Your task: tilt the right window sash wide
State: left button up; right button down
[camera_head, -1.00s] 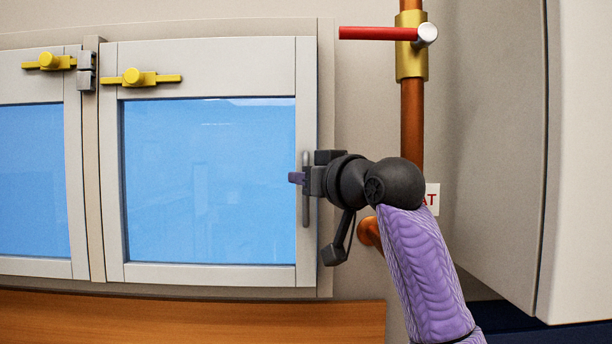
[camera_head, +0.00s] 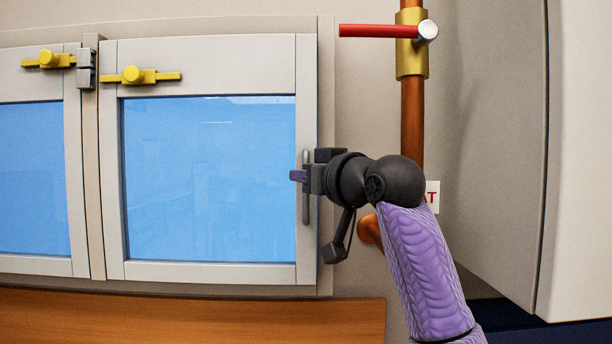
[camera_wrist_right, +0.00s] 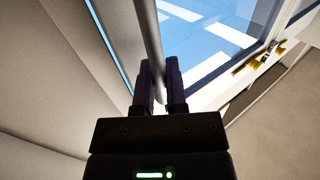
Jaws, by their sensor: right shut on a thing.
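The right window sash (camera_head: 210,273) has a pale frame around blue glass. It looks flush with the window frame or very nearly so. Its grey vertical bar handle (camera_head: 306,212) is on the sash's right side. My right gripper (camera_head: 299,176) is shut on the handle at about its middle. In the right wrist view the handle (camera_wrist_right: 147,40) runs between the two dark fingers of my right gripper (camera_wrist_right: 160,88). A yellow latch (camera_head: 140,77) sits at the sash's top left; it also shows in the right wrist view (camera_wrist_right: 258,62). My left gripper is out of view.
The left sash (camera_head: 35,266) has its own yellow latch (camera_head: 48,61). A copper pipe (camera_head: 412,125) with a red lever (camera_head: 375,32) runs up the wall right of the window. A pale cabinet (camera_head: 585,150) stands at the far right. A wooden surface (camera_head: 190,318) lies below.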

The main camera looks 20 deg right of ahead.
dwell(0.5)
jog(key=s+f+n+t+b, duration=0.1)
jog(key=s+b, duration=0.1)
jog(key=b, duration=0.1)
jog(key=s+a+f+n+t+y+b, duration=0.1)
jog(key=s+b, duration=0.1)
jog(key=b, duration=0.2)
jog(key=s+f+t+b, duration=0.1)
jog(key=s+f+b, duration=0.1)
jog(key=b, duration=0.2)
jog(key=shift+a+n, duration=0.4)
jog(key=shift+s+r+y, duration=0.1)
jog(key=shift+s+y, duration=0.3)
jog(key=c, duration=0.7)
grip_release()
jog(key=shift+a, duration=0.1)
